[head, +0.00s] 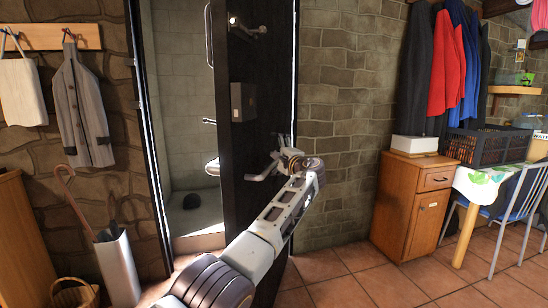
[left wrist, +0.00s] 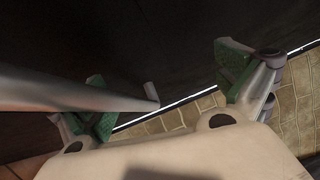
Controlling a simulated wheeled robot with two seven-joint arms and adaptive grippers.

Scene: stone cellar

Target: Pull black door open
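The black door (head: 245,210) stands partly open in the head view, with a pale room showing to its left. A metal lever handle (head: 262,176) sticks out from the door's near face. My left gripper (head: 280,155) is at the handle, partly hidden by its own wrist. In the left wrist view my left gripper (left wrist: 165,90) has its green-padded fingers wide apart. The handle bar (left wrist: 75,95) comes in from the left, crosses over the left finger and ends between the fingers. I cannot tell whether they touch. My right gripper is not in view.
A wooden cabinet (head: 412,205) and a table (head: 470,185) with a black crate (head: 485,148) stand at the right. An umbrella stand (head: 117,265) and basket (head: 75,293) are at the left. Tiled floor (head: 345,285) is clear right of the door.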

